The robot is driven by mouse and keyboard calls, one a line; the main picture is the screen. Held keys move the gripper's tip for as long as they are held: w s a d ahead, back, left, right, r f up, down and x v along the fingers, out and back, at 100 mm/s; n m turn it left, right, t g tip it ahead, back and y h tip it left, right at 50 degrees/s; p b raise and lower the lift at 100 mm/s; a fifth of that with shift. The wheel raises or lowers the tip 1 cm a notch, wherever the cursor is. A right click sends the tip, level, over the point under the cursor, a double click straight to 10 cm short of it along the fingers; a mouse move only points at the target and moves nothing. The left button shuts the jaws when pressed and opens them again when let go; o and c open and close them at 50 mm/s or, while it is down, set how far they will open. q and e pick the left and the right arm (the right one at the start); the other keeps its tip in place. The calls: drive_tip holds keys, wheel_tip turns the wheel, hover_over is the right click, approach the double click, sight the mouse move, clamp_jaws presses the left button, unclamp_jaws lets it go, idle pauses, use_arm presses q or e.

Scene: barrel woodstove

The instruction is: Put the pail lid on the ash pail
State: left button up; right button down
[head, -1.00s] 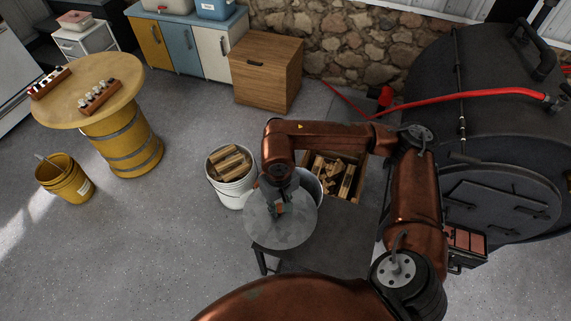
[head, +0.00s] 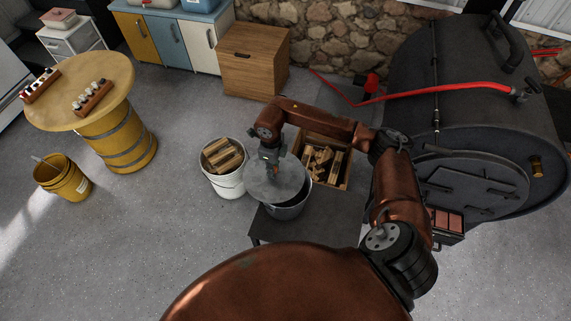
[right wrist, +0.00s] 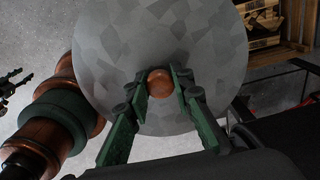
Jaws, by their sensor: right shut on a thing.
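The pail lid (head: 277,186) is a flat grey metal disc with a small copper-coloured knob (right wrist: 160,83). My right gripper (right wrist: 162,86) is shut on that knob; in the head view the gripper (head: 272,166) is above the lid. The ash pail (head: 291,211) is a grey metal bucket on a low dark table. The lid overlaps the pail's upper left in the head view, and the pail's right and front sides show. I cannot tell whether the lid touches the rim.
A white bucket of wood (head: 229,181) stands just left of the lid. A wooden crate of firewood (head: 344,172) is behind the pail. The dark low table (head: 325,222) has bare top to the right. The black barrel stove (head: 455,95) stands at the right.

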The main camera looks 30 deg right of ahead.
sight(284, 167)
drive_tip(key=d+m+p, duration=0.1)
drive_tip(key=m, duration=0.2)
drive_tip(key=d+f+m, duration=0.1)
drive_tip(key=m, duration=0.2)
drive_tip(key=d+f+m+p, duration=0.1)
drive_tip(key=d+m, duration=0.1)
drive_tip(key=m, duration=0.1)
drive_tip(key=shift+w+f+m+p, duration=0.2)
drive_tip(key=shift+f+m+p, duration=0.05)
drive_tip(key=shift+m+p, duration=0.05)
drive_tip(key=shift+d+f+m, duration=0.4)
drive_tip(key=shift+m, duration=0.6)
use_arm(q)
drive_tip(key=r, duration=0.2)
drive_tip(key=w+r, duration=0.1)
drive_tip(key=shift+r, duration=0.35)
drive_tip(key=shift+s, duration=0.1)
drive_tip(key=f+b, duration=0.3)
drive_tip(key=f, duration=0.1)
drive_tip(key=shift+s, duration=0.3)
use_arm(e)
wheel_tip(284, 167, down, 6)
drive_tip(key=shift+f, duration=0.1)
use_arm(q)
drive_tip(key=shift+f+b, duration=0.15)
drive_tip(key=shift+b, duration=0.3)
use_arm(e)
drive_tip(key=shift+f, duration=0.75)
idle(0.3)
